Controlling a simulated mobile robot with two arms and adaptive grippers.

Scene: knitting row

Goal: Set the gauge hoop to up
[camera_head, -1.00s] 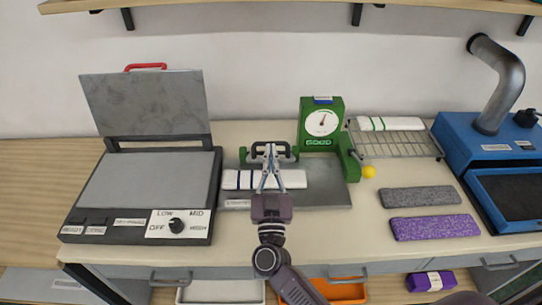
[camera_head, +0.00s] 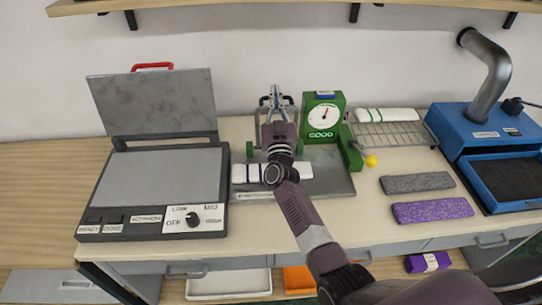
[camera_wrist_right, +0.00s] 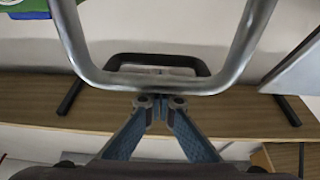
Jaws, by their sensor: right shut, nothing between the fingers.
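The gauge hoop, a grey metal U-shaped tube (camera_wrist_right: 150,86) with a black handle (camera_wrist_right: 158,59), fills the upper part of the right wrist view. In the head view it stands raised behind my right gripper, mostly hidden, with part of its bar showing (camera_head: 262,102). The green gauge (camera_head: 323,118) with a round white dial stands just to its right. My right gripper (camera_head: 275,90) is shut and empty, with its fingertips at the hoop. In the right wrist view the closed fingertips (camera_wrist_right: 160,102) lie just below the tube; I cannot tell whether they touch. My left gripper is not in view.
A white striped swatch (camera_head: 297,170) lies on the grey base plate (camera_head: 335,184), partly under my right arm. An open press (camera_head: 165,178) stands at left. A wire rack (camera_head: 395,135), grey and purple pads (camera_head: 433,210), a yellow ball (camera_head: 371,160) and a blue machine (camera_head: 482,122) are at right.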

